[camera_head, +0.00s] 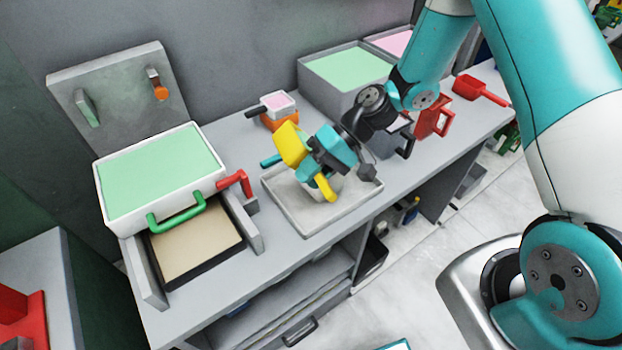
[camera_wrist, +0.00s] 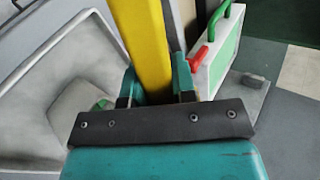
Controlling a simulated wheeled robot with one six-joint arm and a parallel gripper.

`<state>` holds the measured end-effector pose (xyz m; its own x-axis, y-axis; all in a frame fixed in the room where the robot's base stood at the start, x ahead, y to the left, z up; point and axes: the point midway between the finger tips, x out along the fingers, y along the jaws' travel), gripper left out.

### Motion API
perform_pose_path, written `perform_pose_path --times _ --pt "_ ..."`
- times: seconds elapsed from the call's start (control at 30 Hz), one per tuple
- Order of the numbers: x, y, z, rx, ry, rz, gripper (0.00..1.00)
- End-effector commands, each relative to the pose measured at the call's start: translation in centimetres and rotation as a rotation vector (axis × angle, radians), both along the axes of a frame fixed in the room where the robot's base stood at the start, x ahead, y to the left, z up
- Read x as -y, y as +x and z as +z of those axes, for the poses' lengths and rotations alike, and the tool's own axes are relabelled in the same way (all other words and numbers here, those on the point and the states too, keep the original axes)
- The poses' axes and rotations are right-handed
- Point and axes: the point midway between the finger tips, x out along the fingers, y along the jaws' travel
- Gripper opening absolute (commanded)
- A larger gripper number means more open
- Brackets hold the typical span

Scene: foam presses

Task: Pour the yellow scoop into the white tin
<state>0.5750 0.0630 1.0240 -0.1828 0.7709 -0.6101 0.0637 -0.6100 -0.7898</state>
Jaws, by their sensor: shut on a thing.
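My gripper (camera_head: 314,158) is shut on the yellow scoop (camera_head: 290,146) and holds it over the shallow grey tray on the bench. The scoop's head is to the left of the jaws and its handle end points down to the right. The scoop looks tilted; its inside does not show. In the wrist view the yellow handle (camera_wrist: 142,40) runs between the fingers (camera_wrist: 155,88). A whitish container, seemingly the white tin (camera_wrist: 78,108), stands in the tray with a bit of green showing. In the head view it is mostly hidden behind my gripper.
The grey tray (camera_head: 292,222) lies under my gripper. A white press box with a green top (camera_head: 160,178) stands left. A small pink-topped scoop (camera_head: 278,102) rests behind. A grey bin with green contents (camera_head: 345,68) and a red scoop (camera_head: 475,88) are right.

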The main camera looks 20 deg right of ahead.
Motion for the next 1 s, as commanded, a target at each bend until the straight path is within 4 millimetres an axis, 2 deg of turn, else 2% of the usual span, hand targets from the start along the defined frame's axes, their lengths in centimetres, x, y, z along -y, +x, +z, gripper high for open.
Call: perform_pose_path --times 0.03,0.8,1.0 --pt "0.12 0.05 -0.43 -0.005 0.033 -0.004 0.0" --pt "0.97 0.11 -0.72 -0.051 0.487 0.0 0.0" --pt "1.04 0.21 0.02 -0.054 0.512 0.001 0.0"
